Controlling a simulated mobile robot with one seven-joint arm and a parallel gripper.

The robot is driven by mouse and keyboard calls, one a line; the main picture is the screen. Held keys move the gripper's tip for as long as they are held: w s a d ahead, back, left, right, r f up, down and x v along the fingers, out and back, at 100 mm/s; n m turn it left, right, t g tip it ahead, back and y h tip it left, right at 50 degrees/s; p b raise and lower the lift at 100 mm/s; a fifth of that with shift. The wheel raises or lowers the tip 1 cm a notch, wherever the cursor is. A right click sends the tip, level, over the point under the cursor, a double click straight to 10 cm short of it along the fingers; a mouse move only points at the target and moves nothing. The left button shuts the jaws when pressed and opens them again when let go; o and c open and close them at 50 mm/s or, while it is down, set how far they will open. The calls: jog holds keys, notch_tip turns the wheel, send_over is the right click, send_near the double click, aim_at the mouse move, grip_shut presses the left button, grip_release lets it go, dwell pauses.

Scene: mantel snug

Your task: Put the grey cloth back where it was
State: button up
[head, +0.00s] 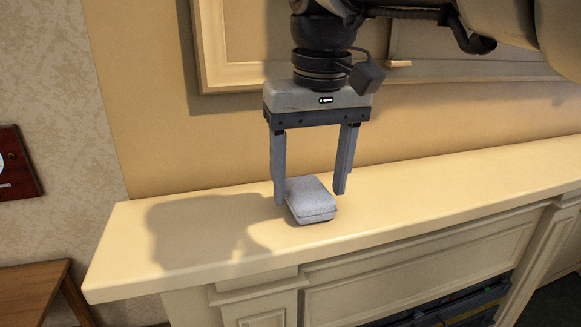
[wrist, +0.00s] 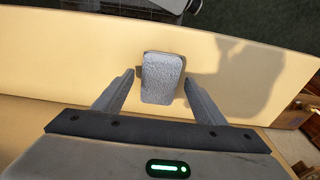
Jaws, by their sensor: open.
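The grey cloth (head: 311,200) is a small folded block with rounded edges. It lies on the cream mantel shelf (head: 400,205), near the shelf's left end. My gripper (head: 309,196) points down over the shelf with its fingers wide apart. In the head view its fingertips are close to the cloth, one on the left and one on the right. In the wrist view the cloth (wrist: 163,78) shows between and a little beyond the two fingers, with a gap on each side. Neither finger visibly presses on it.
The wall with a framed panel (head: 230,80) rises behind the shelf. The shelf is clear to the right and at its left end, where a shadow falls. A wooden table (head: 35,295) stands below at left. A dark red plaque (head: 16,165) hangs on the left wall.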

aim_at(314, 197)
notch_tip(314, 197, up, 12)
jog(key=s+p, duration=0.1)
jog(key=p, duration=0.1)
jog(key=shift+s+d+f, duration=0.15)
jog(key=shift+d+f, duration=0.05)
jog(key=shift+s+f, duration=0.1)
jog(key=shift+s, duration=0.05)
